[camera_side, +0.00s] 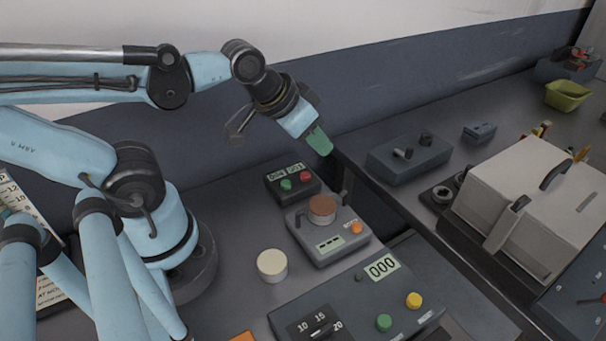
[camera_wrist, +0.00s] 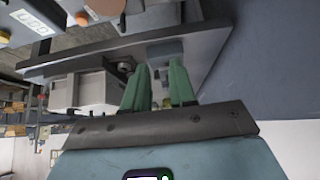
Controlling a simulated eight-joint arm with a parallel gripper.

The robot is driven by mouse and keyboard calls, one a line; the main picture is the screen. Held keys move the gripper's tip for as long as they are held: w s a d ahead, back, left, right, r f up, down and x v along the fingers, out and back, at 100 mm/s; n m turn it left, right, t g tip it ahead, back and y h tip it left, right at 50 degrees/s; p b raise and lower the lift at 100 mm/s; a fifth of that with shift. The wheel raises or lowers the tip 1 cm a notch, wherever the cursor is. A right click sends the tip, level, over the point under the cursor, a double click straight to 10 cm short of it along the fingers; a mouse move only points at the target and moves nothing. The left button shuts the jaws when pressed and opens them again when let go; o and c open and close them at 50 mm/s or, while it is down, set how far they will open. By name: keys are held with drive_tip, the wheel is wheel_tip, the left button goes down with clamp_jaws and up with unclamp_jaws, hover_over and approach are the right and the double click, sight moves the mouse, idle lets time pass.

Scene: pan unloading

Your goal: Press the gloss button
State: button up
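Several buttons show in the side view, with labels too small to read, so I cannot tell which is the gloss button. A grey control panel (camera_side: 350,308) with a "000" display carries a green button (camera_side: 384,322) and a yellow button (camera_side: 414,300). A smaller grey device (camera_side: 322,246) has an orange button (camera_side: 356,227). A dark box (camera_side: 291,196) behind it has a green button (camera_side: 286,185) and a red button (camera_side: 306,175). My gripper (camera_side: 320,143) hangs above and behind these, touching none. Its green fingers (camera_wrist: 160,68) stand apart and empty in the wrist view.
A cream round piece (camera_side: 272,263) sits left of the grey device, which bears a brown disc (camera_side: 322,207). A blue-grey box (camera_side: 408,158) and a large pale lidded box (camera_side: 545,195) stand on the right counter. A dark gap separates the counters. Air around my gripper is clear.

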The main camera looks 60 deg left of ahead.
clamp_jaws()
idle(1.2)
